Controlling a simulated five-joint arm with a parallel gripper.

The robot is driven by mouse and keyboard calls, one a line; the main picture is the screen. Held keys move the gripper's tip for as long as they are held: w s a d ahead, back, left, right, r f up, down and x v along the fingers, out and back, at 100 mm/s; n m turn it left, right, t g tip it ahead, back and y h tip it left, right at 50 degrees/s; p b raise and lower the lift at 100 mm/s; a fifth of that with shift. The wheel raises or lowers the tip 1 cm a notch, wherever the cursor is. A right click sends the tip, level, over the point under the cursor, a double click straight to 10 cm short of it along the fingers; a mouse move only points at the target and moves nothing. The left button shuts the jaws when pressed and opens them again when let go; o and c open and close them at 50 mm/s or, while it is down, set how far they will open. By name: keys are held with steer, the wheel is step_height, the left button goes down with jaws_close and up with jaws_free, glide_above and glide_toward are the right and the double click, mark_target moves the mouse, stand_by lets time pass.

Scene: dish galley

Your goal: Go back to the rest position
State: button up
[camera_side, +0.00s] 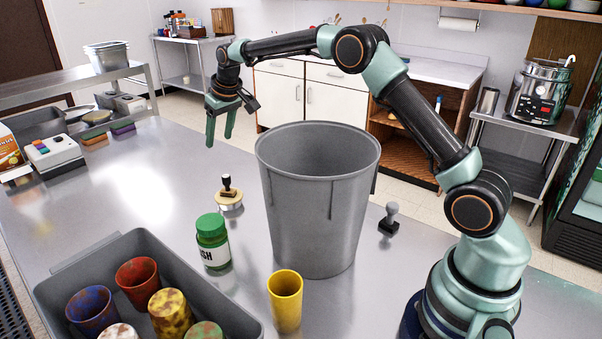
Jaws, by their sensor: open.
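My gripper (220,138) hangs in the air over the metal table (165,200), fingers pointing down. Its fingers are apart, with nothing seen between them. The inside bottom of the bin is hidden.
A grey tub (95,262) with several speckled cups is at the front left. A green-lidded jar (212,240), a yellow cup (285,300), a stamp on a round tin (229,193) and a grey-handled stamp (389,218) stand around the bin. The left-middle table is clear.

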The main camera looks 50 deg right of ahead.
step_height(320, 180, up, 7)
steer(key=s+d+f+m+h, duration=0.15)
steer(key=s+d, duration=0.25)
steer(key=d, duration=0.6)
steer(key=s+d+f+m, duration=0.2)
steer(key=s+d, duration=0.2)
steer(key=d, duration=0.6)
step_height(320, 180, down, 11)
